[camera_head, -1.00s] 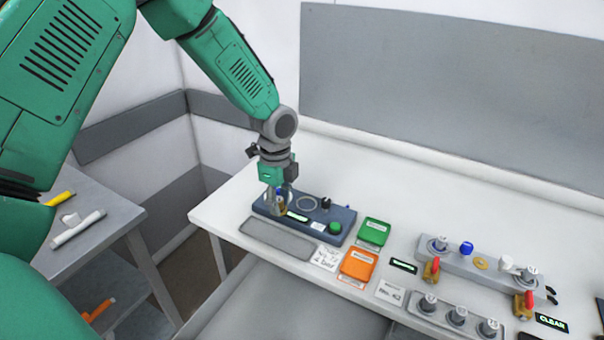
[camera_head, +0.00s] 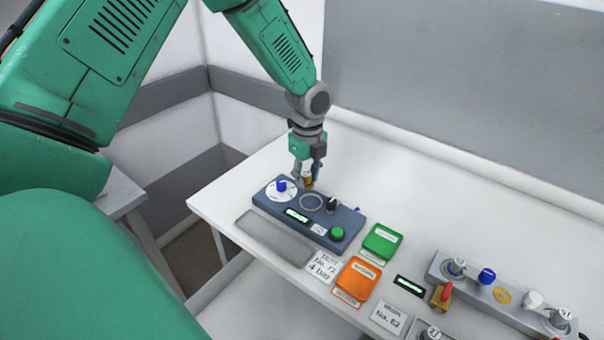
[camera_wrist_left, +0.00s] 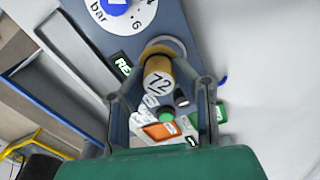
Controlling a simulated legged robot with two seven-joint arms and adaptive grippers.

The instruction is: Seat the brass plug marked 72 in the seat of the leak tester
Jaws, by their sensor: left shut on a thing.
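My left gripper (camera_head: 307,178) is shut on the brass plug (camera_head: 308,182), just above the back edge of the leak tester (camera_head: 346,228). In the left wrist view, the plug (camera_wrist_left: 158,74) shows its face marked 72 between the two fingers. The leak tester is a slate-blue box with a round, pale ring seat (camera_head: 312,202) on top. In the left wrist view, the seat (camera_wrist_left: 172,42) lies just beyond the plug, partly hidden by it. The plug looks apart from the seat, but the exact gap cannot be told. My right gripper is not in view.
The tester has a white dial with a blue knob (camera_head: 281,186), a black knob (camera_head: 332,204) and a green button (camera_head: 337,234). A grey tray (camera_head: 272,240) lies in front. Green (camera_head: 382,240) and orange (camera_head: 358,279) boxes and a grey rack (camera_head: 475,289) stand rightward.

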